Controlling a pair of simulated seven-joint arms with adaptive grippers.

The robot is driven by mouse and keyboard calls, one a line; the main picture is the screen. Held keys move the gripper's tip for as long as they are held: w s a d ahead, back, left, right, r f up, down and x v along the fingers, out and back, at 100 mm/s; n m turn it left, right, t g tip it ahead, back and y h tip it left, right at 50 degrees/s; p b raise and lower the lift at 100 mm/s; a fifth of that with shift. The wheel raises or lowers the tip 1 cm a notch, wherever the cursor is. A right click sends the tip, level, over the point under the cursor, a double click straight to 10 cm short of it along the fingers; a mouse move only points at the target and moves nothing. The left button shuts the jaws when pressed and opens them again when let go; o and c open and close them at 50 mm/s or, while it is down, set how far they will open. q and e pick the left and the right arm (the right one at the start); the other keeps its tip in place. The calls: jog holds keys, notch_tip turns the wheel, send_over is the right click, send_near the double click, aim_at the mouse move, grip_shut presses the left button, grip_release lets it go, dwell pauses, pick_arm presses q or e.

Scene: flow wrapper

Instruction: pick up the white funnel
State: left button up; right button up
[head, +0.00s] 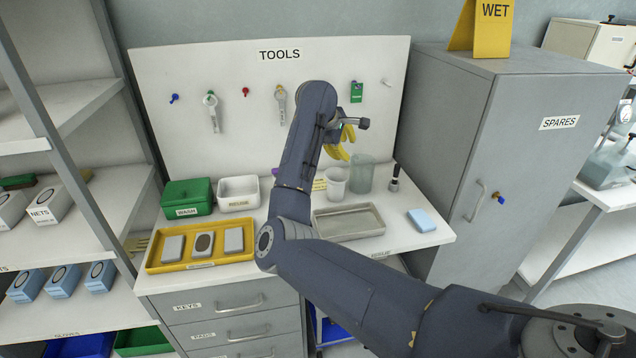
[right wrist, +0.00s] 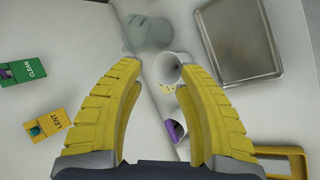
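A white, tapered, open-topped vessel that looks like the white funnel (head: 337,185) stands on the worktop, left of a translucent beaker (head: 362,176). In the right wrist view the funnel (right wrist: 169,68) shows its round dark opening between and beyond my finger tips. My right gripper (head: 344,147) has yellow fingers and is above the funnel. In the right wrist view the right gripper (right wrist: 162,72) is open, with nothing held. I cannot tell the exact gap from the fingers to the funnel. My left gripper is not in view.
The beaker (right wrist: 148,32) is close to the funnel. A metal tray (head: 349,237) lies in front. A white holder with a purple item (right wrist: 176,131) is near the right finger. A dark upright tool (head: 395,178) and a blue block (head: 421,220) stand at right. The tool board (head: 230,65) rises behind.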

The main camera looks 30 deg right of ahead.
jog(key=w+a+f+y, duration=0.2)
jog(key=a, duration=0.4)
jog(key=shift+t, duration=0.4)
jog(key=shift+x, duration=8.6)
jog(key=shift+s+d, duration=0.1)
jog(key=shift+d, duration=0.05)
jog(key=shift+c, duration=0.4)
grip_shut()
